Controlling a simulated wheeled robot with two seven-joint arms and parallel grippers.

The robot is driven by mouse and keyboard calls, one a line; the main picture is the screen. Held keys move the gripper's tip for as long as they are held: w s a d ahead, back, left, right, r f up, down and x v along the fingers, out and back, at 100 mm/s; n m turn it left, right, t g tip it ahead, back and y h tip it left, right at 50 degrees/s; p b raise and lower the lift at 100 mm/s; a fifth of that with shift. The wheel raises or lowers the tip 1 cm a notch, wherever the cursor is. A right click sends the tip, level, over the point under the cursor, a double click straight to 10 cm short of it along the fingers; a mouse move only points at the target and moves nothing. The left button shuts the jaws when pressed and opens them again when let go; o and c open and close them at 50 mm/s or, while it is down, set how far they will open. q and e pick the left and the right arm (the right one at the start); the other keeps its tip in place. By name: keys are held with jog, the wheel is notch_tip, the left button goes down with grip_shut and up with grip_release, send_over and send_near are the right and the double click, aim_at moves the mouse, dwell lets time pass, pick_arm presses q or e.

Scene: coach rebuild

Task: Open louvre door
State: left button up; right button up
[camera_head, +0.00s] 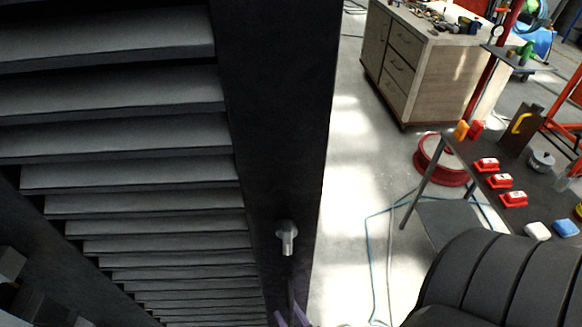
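The dark louvre door (283,120) fills the left half of the head view, with a column of grey slats (150,170) and a plain upright stile on their right. It appears closed, but its full edge is out of frame. A small pale metal knob or lever (287,238) sticks out of the lower stile. My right gripper (291,317) shows only as two purple fingertips at the bottom edge, below the knob, with a thin dark upright piece between them. Whether they touch it is unclear. Dark blocky parts at the lower left may be my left gripper; its fingers cannot be made out.
Right of the door is a pale floor (350,190) with thin hoses. A wooden drawer cabinet (425,70) stands behind, with a red round object (440,165) near it. A dark table (500,165) holding red items is at the right. A black ribbed shape, probably my arm, fills the lower right.

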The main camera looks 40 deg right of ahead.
jog(key=shift+o, duration=0.8)
jog(key=shift+s, duration=0.1)
jog(key=s+a+b, duration=0.1)
jog(key=s, duration=0.8)
jog(key=shift+s+a+b, duration=0.3)
jog(key=shift+a, duration=0.05)
